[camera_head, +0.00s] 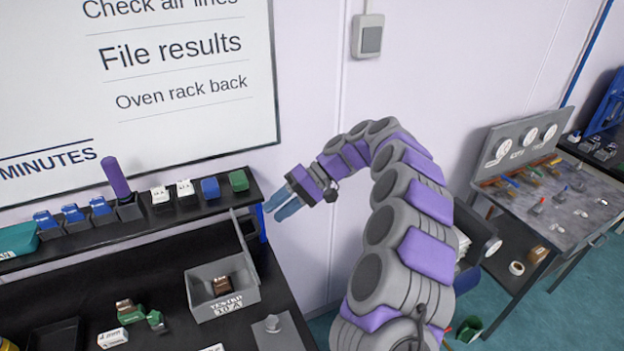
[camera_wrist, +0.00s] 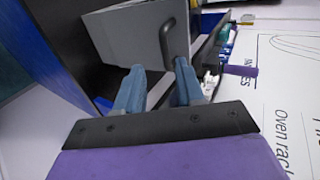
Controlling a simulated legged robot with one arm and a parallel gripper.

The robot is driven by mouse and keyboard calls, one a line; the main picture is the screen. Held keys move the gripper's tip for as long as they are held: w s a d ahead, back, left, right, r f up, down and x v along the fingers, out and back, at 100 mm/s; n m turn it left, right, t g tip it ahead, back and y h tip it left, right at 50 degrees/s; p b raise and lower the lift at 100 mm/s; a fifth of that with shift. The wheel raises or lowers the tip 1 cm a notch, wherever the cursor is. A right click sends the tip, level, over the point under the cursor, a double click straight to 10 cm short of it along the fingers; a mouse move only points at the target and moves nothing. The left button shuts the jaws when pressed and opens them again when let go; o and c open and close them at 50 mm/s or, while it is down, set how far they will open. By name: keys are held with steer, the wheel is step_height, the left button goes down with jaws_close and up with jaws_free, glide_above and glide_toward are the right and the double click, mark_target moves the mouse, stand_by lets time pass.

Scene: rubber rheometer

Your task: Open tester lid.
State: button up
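In the wrist view, a grey box-like body (camera_wrist: 125,38) with a dark bar handle (camera_wrist: 167,42) lies ahead of my gripper (camera_wrist: 160,66); it looks like the tester. My two blue fingers are spread, with nothing held. The handle's near end appears between the fingertips, but I cannot tell whether they touch. In the head view, my gripper (camera_head: 276,210) hangs right of the black shelf's end, fingers pointing left and down. A thin grey panel (camera_head: 240,235) stands left of the fingertips, apart from them in the picture. I cannot tell whether it is the tester's lid.
Several small blocks and a purple cylinder (camera_head: 116,176) stand on the shelf (camera_head: 150,222). A gauge panel (camera_head: 515,145) stands on a right-hand table. The wall is behind my arm.

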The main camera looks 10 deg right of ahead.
steer(key=p+v, duration=0.7)
steer(key=v, duration=0.5)
steer(key=shift+f, duration=0.2)
steer(key=shift+w+d, duration=0.1)
steer(key=shift+w, duration=0.05)
steer(key=s+a+m+g+h+b, duration=0.1)
steer(key=s+a+h+b, duration=0.25)
steer(key=s, duration=0.65)
steer(key=s+a+h+b, duration=0.25)
steer(key=s+a, duration=0.25)
steer(key=s, duration=0.4)
steer(key=s+d+f+h+b, duration=0.2)
steer(key=s+f, duration=0.2)
steer(key=s, duration=0.4)
steer(key=s+d+f+t+h+b, duration=0.1)
steer(key=s+f, duration=0.3)
steer(key=s, duration=0.4)
steer(key=s+d+f+m+h+b, duration=0.1)
steer(key=s+d+f+h+b, duration=0.1)
steer(key=s, duration=0.5)
step_height(320, 180, down, 3)
steer(key=shift+s+d+r+h+b, duration=0.2)
steer(key=shift+s+d+h+b, duration=0.15)
steer(key=shift+d+b, duration=0.2)
